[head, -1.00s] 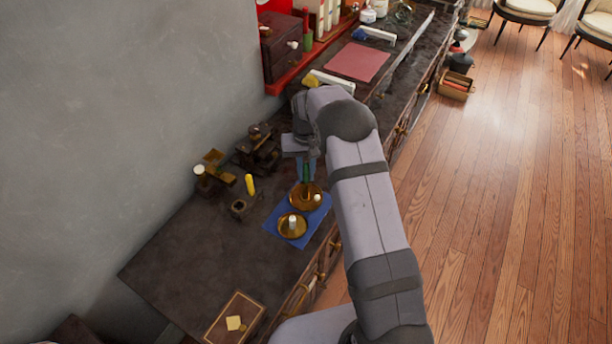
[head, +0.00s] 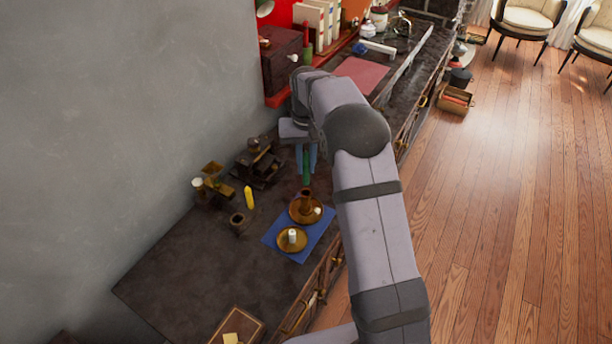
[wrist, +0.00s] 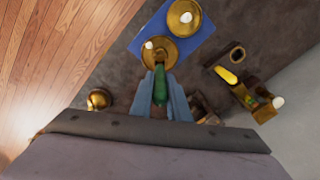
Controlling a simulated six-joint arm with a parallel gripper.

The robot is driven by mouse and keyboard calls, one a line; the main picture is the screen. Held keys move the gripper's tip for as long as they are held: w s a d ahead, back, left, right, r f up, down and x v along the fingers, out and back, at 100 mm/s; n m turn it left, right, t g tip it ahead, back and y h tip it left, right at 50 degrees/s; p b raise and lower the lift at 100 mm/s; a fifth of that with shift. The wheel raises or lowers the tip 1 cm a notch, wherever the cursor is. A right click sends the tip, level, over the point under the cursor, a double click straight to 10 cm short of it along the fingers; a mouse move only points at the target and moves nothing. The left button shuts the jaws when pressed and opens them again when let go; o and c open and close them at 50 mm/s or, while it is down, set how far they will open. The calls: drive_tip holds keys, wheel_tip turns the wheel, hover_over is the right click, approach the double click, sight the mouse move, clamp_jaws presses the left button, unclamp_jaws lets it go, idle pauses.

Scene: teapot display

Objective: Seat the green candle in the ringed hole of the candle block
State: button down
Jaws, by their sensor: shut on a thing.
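My gripper (head: 306,172) points down with its blue fingers shut on the green candle (head: 306,166). The candle hangs upright above the socket of the rear brass candlestick (head: 296,213). In the wrist view, the green candle (wrist: 160,88) is between the fingers (wrist: 161,76), its lower end over that brass dish (wrist: 172,58). To the left, a small dark block with a ringed round hole (head: 237,219) stands beside a yellow candle (head: 249,198); it also shows in the wrist view (wrist: 237,54). I cannot tell whether it joins the brass-coloured piece behind it.
The front brass candlestick (head: 284,246) holds a short white candle, and both dishes sit on a blue mat (head: 313,242). A white candle (head: 197,182) and a dark stepped stand (head: 258,164) are near the wall. The counter's front left (head: 190,265) is clear.

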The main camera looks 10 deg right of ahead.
drive_tip(key=shift+r, duration=0.6)
drive_tip(key=s+a+f+n+b, duration=0.1)
drive_tip(key=a+f+n+b, duration=0.15)
drive_tip(key=a, duration=0.55)
drive_tip(key=a+f+n+b, duration=0.1)
drive_tip(key=a+f, duration=0.3)
drive_tip(key=a, duration=0.5)
wheel_tip(320, 180, up, 2)
drive_tip(key=m, duration=0.4)
hover_over(245, 216)
drive_tip(key=a, duration=0.2)
drive_tip(key=shift+s+a+n, duration=0.15)
drive_tip(key=shift+s+n, duration=0.1)
drive_tip(key=shift+s, duration=0.1)
drive_tip(key=shift+f, duration=0.1)
drive_tip(key=shift+f+p, duration=0.85)
drive_tip(key=shift+f, duration=4.05)
drive_tip(key=shift+f, duration=0.1)
